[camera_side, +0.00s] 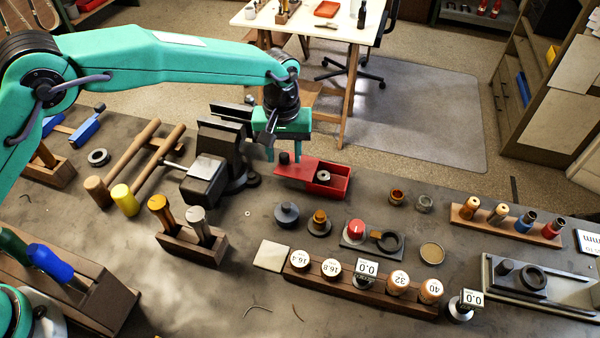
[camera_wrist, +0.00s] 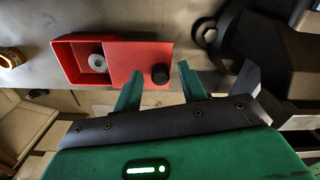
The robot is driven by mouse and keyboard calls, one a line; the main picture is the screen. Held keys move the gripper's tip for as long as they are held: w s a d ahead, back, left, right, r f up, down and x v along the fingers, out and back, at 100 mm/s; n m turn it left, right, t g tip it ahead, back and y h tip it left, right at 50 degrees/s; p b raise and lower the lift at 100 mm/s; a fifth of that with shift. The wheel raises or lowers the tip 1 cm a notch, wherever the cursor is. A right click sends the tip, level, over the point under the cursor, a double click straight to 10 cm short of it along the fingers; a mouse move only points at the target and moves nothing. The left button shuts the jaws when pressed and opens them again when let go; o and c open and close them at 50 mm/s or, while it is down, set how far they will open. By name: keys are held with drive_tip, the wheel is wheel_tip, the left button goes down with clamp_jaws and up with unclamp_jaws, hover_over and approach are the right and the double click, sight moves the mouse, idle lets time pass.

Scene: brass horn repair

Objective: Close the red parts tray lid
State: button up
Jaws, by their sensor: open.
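The red parts tray (camera_side: 338,190) stands on the bench near its far edge, partly open. Its flat red lid (camera_side: 305,168) is shifted to the left, with a black knob (camera_side: 284,158) on it. A grey ring (camera_side: 323,177) lies in the uncovered right part. In the wrist view the tray (camera_wrist: 62,62) is open at left, with the ring (camera_wrist: 97,62) inside, and the lid (camera_wrist: 135,60) at right. My gripper (camera_side: 284,152) is open, fingers pointing down at the knob. In the wrist view the knob (camera_wrist: 160,75) shows between the fingertips; contact cannot be told.
A dark vise (camera_side: 222,150) stands close left of the tray. Several small parts, including a grey knobbed piece (camera_side: 287,214) and a red-topped dial (camera_side: 356,230), stand in front. The bench just right of the tray is clear up to two small rings (camera_side: 397,197).

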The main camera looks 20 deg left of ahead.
clamp_jaws()
drive_tip(key=shift+w+d+r, duration=0.1)
drive_tip(key=shift+d, duration=3.75)
drive_tip(key=shift+c, duration=0.2)
unclamp_jaws()
drive_tip(key=shift+o, duration=0.2)
